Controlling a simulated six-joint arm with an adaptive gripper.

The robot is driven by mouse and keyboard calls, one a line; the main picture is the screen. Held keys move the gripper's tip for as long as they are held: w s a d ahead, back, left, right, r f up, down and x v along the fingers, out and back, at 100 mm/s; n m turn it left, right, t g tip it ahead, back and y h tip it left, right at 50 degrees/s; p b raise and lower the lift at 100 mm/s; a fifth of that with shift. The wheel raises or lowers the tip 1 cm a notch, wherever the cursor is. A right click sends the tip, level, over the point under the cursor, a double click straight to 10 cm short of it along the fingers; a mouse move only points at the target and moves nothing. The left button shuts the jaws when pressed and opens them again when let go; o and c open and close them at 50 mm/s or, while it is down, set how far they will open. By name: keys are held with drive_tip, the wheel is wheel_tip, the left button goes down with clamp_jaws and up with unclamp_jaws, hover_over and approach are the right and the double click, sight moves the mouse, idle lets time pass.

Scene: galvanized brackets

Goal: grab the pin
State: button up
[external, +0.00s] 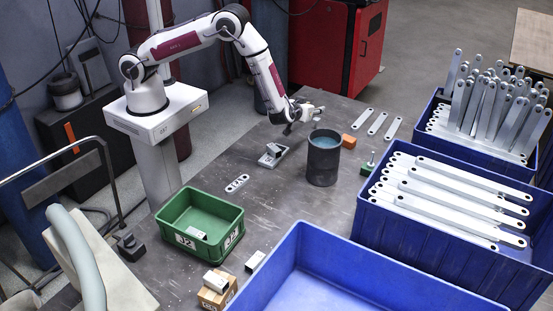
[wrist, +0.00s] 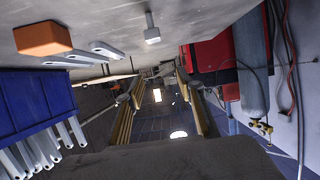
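A small grey metal pin (wrist: 152,33) with a thin shank and a thick blocky end lies on the table in the wrist view, where the scene looks upside down. In the external view, a small grey piece close beside my gripper looks like the same pin (external: 317,119), but it is tiny there. My gripper (external: 304,117) is low over the far part of the table, left of the orange block. I see nothing held in it.
A dark cylindrical pot (external: 323,160) stands in front of my gripper. An orange block (external: 349,141) and flat brackets (external: 377,123) lie to the right. A grey fixture (external: 272,155), a green bin (external: 190,207) and a blue bracket crate (external: 440,238) stand nearer. Bare table lies around the fixture.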

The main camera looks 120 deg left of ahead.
sight(316, 119)
drive_tip(key=shift+f, duration=2.3)
drive_tip(key=shift+f, duration=0.1)
drive_tip(key=shift+f, duration=0.4)
drive_tip(key=x, duration=0.4)
drive_tip(key=shift+d, duration=0.1)
drive_tip(key=shift+s+a+f, duration=0.1)
drive_tip(key=shift+a+f, duration=0.2)
drive_tip(key=shift+a, duration=0.15)
drive_tip(key=shift+s+a+f, duration=0.1)
drive_tip(key=shift+s+f, duration=0.05)
drive_tip(key=shift+w, duration=0.2)
clamp_jaws()
